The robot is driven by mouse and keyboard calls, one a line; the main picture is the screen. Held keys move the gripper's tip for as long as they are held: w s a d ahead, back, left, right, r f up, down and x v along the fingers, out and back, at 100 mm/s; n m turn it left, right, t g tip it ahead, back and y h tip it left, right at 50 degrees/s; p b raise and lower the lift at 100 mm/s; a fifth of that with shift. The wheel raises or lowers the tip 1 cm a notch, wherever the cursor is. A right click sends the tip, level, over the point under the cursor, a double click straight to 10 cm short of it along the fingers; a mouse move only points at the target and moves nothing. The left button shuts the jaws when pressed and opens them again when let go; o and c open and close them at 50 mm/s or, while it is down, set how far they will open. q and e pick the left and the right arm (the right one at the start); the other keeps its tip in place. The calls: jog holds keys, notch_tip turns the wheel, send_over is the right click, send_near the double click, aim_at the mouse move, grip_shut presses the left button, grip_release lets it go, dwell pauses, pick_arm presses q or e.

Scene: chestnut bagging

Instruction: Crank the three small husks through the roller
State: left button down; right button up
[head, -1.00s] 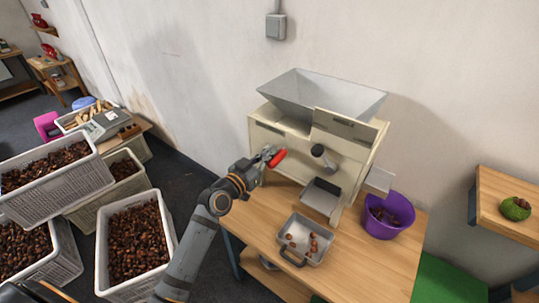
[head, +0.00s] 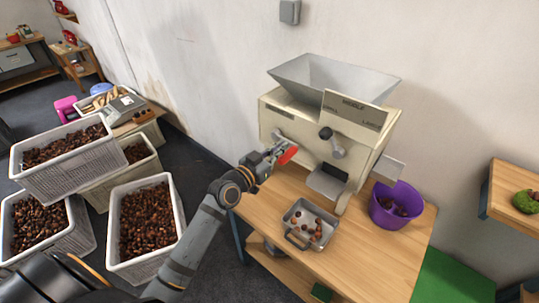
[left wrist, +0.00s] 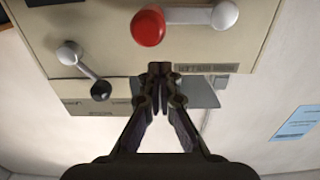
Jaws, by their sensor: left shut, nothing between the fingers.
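A cream roller machine (head: 300,132) with a grey hopper (head: 330,85) stands on a wooden table. The visible hopper inside looks empty, and I make out no husks there. A red-ended crank handle (head: 287,155) is on its front left; its round red knob (left wrist: 148,27) shows in the left wrist view. My left gripper (head: 275,154) is shut and empty beside this handle. Its fingertips (left wrist: 159,72) are together just below the knob in the wrist picture, apparently apart from it. A second, black-knobbed crank (head: 332,143) is right of it. My right gripper is out of view.
A grey metal tray (head: 300,245) with several brown nuts sits below the machine's chute (head: 326,187). A purple bucket (head: 385,220) holding dark pieces stands to the right. Crates full of chestnuts (head: 120,270) fill the floor at left. The front table area is clear.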

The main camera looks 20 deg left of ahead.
pick_arm(q)
jog(key=p+v, duration=0.3)
jog(key=v, duration=0.7)
jog(key=shift+p, duration=0.35)
jog(key=s+a+f+n+g+y, duration=0.1)
jog(key=s+a+f+g+y, duration=0.2)
jog(key=f, duration=0.8)
jog(key=s+a+f+n+g+y, duration=0.15)
jog(key=a+f, duration=0.35)
jog(key=f, duration=0.7)
jog(key=s+a+f+g+y, duration=0.1)
jog(key=s+a+f+g, duration=0.25)
jog(key=f, duration=0.75)
jog(key=s+d+f+g, duration=0.1)
jog(key=s+f+g, duration=0.3)
jog(key=s+f, duration=1.2)
jog(key=s+d+f+g, duration=0.2)
jog(key=s+f, duration=0.1)
jog(key=s, duration=0.4)
jog(key=s+d+f+g, duration=0.2)
jog(key=s+d+f, duration=0.1)
jog(key=s, duration=0.5)
jog(key=shift+f, duration=0.3)
